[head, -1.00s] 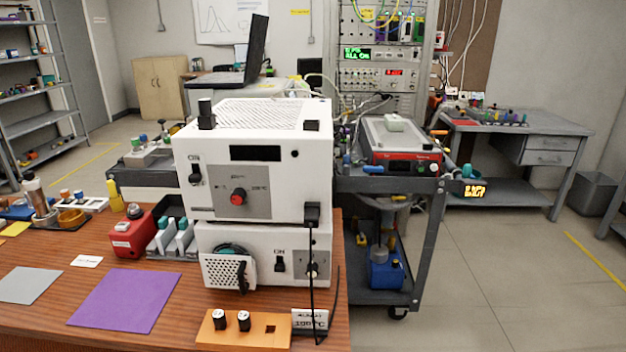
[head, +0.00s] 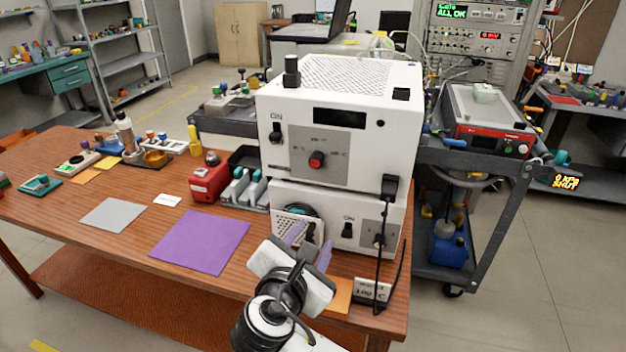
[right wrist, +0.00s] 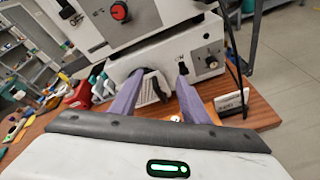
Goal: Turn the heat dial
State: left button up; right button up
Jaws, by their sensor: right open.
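A red dial (head: 316,159) sits on the grey front panel of the upper white unit (head: 275,165). It also shows in the right wrist view (right wrist: 120,11). A smaller dark knob (head: 379,240) is on the lower white unit's panel at the right, also in the right wrist view (right wrist: 211,63); I cannot read which one is marked for heat. My right gripper (head: 311,239) is open and empty, its purple fingers pointing at the lower unit. It is below the red dial and left of the lower knob, apart from both. My left gripper is not in view.
A perforated round-backed fan part (head: 290,224) and a black switch (head: 347,230) are on the lower unit. A black cable (head: 379,275) hangs at its right. A purple mat (head: 200,241) lies left.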

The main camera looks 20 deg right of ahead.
aim_at(315, 163)
notch_tip(315, 163, up, 9)
jog(key=w+a+n+t+h, duration=0.2)
jog(key=w+n+t, duration=0.1)
jog(key=n, duration=0.1)
jog(key=shift+h, duration=0.3)
jog(key=x, duration=0.8)
jog(key=shift+w+d+f+p, duration=0.1)
jog(key=shift+w+d+p, duration=0.15)
jog(key=shift+d+p, duration=0.1)
jog(key=shift+w+d, duration=0.35)
jog(key=shift+w, duration=0.2)
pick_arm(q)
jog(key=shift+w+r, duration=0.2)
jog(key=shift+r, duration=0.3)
pick_arm(e)
jog(key=shift+f, duration=0.1)
jog(key=c, duration=1.1)
jog(key=shift+o, duration=0.2)
